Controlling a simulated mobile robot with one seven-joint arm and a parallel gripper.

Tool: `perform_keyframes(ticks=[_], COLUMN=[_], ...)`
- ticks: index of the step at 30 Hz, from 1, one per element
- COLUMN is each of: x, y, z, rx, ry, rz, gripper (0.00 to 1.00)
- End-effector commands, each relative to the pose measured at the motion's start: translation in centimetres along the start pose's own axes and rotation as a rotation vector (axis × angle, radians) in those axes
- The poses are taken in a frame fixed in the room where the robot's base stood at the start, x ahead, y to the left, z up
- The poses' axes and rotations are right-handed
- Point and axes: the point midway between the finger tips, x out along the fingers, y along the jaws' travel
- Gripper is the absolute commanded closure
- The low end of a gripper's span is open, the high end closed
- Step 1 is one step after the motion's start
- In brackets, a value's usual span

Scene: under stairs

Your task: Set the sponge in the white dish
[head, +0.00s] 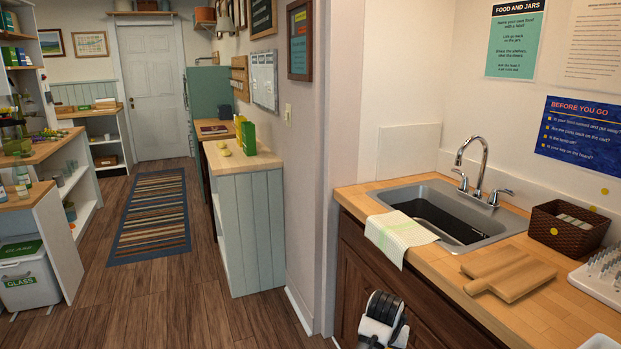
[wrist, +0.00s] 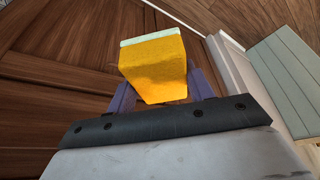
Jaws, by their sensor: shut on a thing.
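The sponge (wrist: 153,70) is a yellow block with a pale green layer along one edge, seen in the wrist view. My gripper (wrist: 162,88) is shut on it, with a purple finger on each side. In the head view a white and black part of my arm (head: 383,318) shows low in front of the sink cabinet; the sponge cannot be made out there. A white object (head: 600,342) is cut off at the bottom right corner of the head view; I cannot tell whether it is the white dish.
The wooden counter (head: 447,265) holds a sink (head: 440,208) with a draped cloth (head: 399,236), a cutting board (head: 508,273), a brown basket (head: 569,227) and a white rack (head: 603,274). A pale cabinet (head: 252,228) stands to the left. The wooden floor (head: 170,292) is open.

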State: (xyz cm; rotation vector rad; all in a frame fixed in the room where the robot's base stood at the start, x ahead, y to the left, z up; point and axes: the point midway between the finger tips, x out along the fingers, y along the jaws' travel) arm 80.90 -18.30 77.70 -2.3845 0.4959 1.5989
Motion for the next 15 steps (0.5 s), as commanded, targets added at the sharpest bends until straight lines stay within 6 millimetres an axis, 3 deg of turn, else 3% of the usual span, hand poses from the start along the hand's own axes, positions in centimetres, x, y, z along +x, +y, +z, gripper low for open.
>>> perform_keyframes(ticks=[1, 6, 15], x=[1.5, 5.4, 10.9], y=[-0.9, -4.1, -8.5], z=[1.7, 6.8, 17.5], rx=[-0.035, -0.137, -0.287], ry=[-0.005, -0.005, -0.006], rz=[-0.008, -0.051, -0.114], gripper=[0.66, 0.66, 0.66])
